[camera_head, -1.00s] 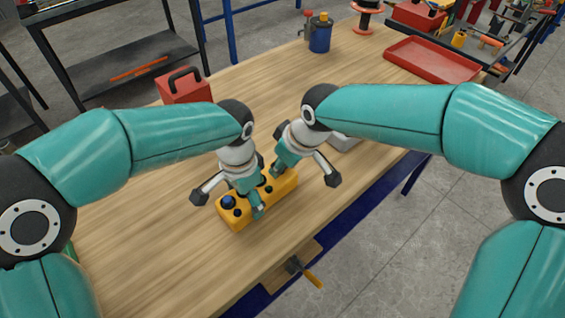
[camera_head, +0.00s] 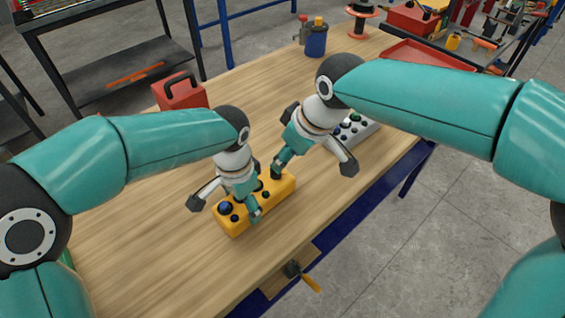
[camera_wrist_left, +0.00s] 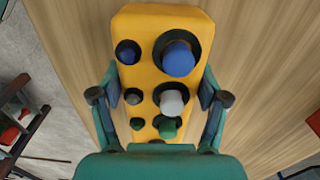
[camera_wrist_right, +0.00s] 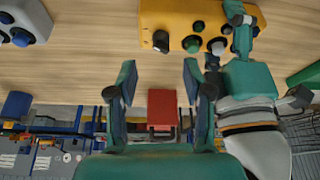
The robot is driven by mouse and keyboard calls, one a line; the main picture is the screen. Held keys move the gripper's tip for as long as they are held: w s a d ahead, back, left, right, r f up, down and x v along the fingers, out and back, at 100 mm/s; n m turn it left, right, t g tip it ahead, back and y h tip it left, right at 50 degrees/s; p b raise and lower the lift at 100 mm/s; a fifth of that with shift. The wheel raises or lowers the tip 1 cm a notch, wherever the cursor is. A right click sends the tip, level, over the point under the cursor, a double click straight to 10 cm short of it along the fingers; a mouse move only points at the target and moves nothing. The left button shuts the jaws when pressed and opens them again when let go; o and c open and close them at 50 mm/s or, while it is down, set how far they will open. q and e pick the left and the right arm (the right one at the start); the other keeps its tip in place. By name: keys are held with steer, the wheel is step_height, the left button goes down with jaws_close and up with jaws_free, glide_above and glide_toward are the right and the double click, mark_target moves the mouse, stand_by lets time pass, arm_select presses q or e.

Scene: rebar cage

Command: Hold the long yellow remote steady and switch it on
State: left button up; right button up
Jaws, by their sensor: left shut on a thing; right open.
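The long yellow remote (camera_head: 284,188) lies on the wooden bench, with blue, white, green and dark knobs on its top. It also shows in the left wrist view (camera_wrist_left: 140,50) and at the top of the right wrist view (camera_wrist_right: 178,14). My left gripper (camera_head: 253,212) is shut across the remote, a finger on each long side in the left wrist view (camera_wrist_left: 160,108). My right gripper (camera_head: 277,172) is open and empty, above the remote's far end in the head view. In the right wrist view its two fingers (camera_wrist_right: 160,75) stand apart with nothing between them.
A grey remote (camera_head: 352,130) with several knobs lies behind my right gripper. A red box with a black handle (camera_head: 180,92), a blue canister (camera_head: 316,40) and a red tray (camera_head: 425,58) stand farther back. A clamp (camera_head: 296,270) sits at the bench's front edge.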

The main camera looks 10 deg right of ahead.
steer(key=v, duration=0.5)
steer(key=shift+f, duration=0.1)
arm_select(q)
steer(key=o, duration=1.5)
steer(key=shift+o, duration=0.2)
